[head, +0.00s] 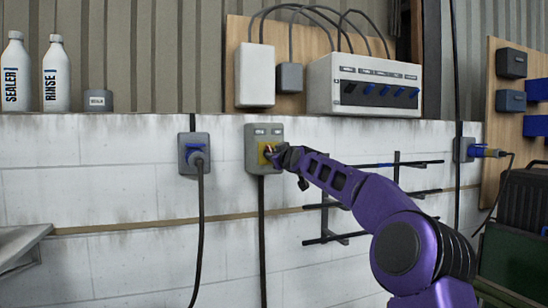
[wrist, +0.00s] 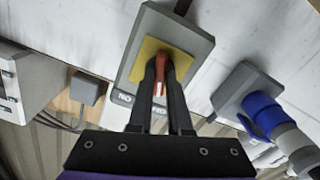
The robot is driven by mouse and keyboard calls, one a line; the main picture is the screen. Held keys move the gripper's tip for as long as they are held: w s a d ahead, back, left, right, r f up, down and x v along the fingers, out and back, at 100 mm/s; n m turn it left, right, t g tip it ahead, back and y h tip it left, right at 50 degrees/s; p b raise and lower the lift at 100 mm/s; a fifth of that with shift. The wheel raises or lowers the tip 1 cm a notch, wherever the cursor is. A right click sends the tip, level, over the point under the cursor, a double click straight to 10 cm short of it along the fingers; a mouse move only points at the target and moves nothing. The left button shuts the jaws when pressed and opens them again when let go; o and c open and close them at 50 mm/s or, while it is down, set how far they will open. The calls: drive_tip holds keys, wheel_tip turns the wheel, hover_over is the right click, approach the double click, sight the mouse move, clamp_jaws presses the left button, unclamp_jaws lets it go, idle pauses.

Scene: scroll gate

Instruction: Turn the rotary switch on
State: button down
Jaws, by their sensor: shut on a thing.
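The rotary switch is a grey wall box (head: 252,150) with a yellow plate and a small label strip along its top edge. In the wrist view the box (wrist: 196,45), the yellow plate (wrist: 148,50) and a red knob (wrist: 161,62) show. My gripper (head: 274,155) reaches the switch from the right in the head view. In the wrist view my gripper's two dark fingers (wrist: 162,72) are shut on the red knob, one on each side. The fingers hide part of the knob, and I cannot tell its turn angle for sure. The label is partly covered.
A socket with a blue plug (head: 196,150) and hanging cable is left of the switch. Right are dark wall racks (head: 397,170) and another blue plug (head: 482,151). Above stands a control box (head: 365,108) with blue knobs. Bottles (head: 56,78) stand on the ledge.

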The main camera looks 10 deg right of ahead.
drive_tip(key=m, duration=1.2)
drive_tip(key=shift+r+b, duration=0.1)
drive_tip(key=shift+b, duration=0.2)
idle(0.3)
drive_tip(key=c, duration=0.8)
unclamp_jaws()
drive_tip(key=shift+c, duration=0.2)
